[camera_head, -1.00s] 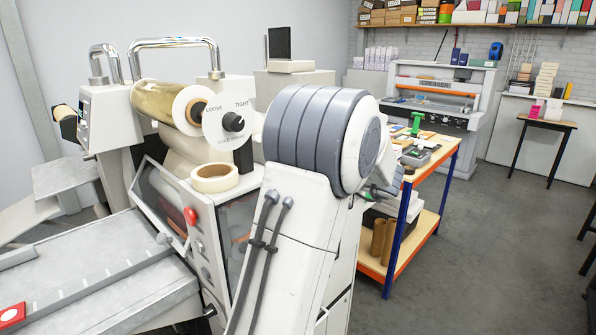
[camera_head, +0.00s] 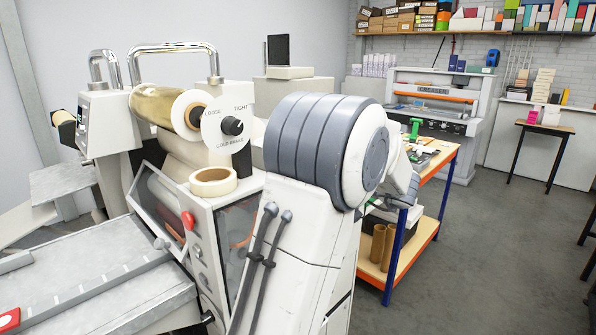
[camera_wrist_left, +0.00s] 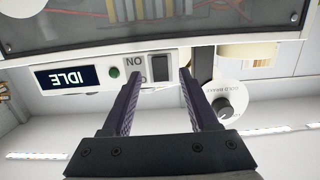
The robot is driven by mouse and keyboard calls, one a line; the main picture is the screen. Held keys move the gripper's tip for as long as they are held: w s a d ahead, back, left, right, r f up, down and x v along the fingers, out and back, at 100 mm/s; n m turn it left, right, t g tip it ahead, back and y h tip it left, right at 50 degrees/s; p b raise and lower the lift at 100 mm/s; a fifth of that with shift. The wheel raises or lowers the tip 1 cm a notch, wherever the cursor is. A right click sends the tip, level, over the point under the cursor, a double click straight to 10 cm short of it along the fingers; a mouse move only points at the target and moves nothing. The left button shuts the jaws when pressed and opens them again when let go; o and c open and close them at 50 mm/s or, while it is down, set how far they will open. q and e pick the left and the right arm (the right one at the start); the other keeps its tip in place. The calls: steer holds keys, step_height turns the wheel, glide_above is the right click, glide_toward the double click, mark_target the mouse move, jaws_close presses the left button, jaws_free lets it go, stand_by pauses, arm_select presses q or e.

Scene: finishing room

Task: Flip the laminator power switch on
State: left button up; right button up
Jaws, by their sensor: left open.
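In the left wrist view the laminator panel appears upside down. It has a dark power switch (camera_wrist_left: 161,68) beside an ON label, a green round light (camera_wrist_left: 114,72) and a display (camera_wrist_left: 68,77) reading IDLE. My left gripper (camera_wrist_left: 161,76) is open and empty, its two dark fingers on either side of the switch in the picture. I cannot tell whether they touch the panel or which way the switch is set. In the head view the laminator (camera_head: 205,185) stands at left, partly covered by my arm. I cannot make out the switch or either gripper there.
A black brake knob (camera_wrist_left: 232,104) sits close to the right finger. The laminator carries a gold film roll (camera_head: 160,105), a tape roll (camera_head: 213,181) and a red button (camera_head: 188,220). A blue-legged workbench (camera_head: 396,255) stands behind my arm.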

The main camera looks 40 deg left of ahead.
arm_select(q)
steer(key=d+r+b, duration=0.1)
steer(key=d, duration=0.6)
steer(key=shift+d, duration=0.2)
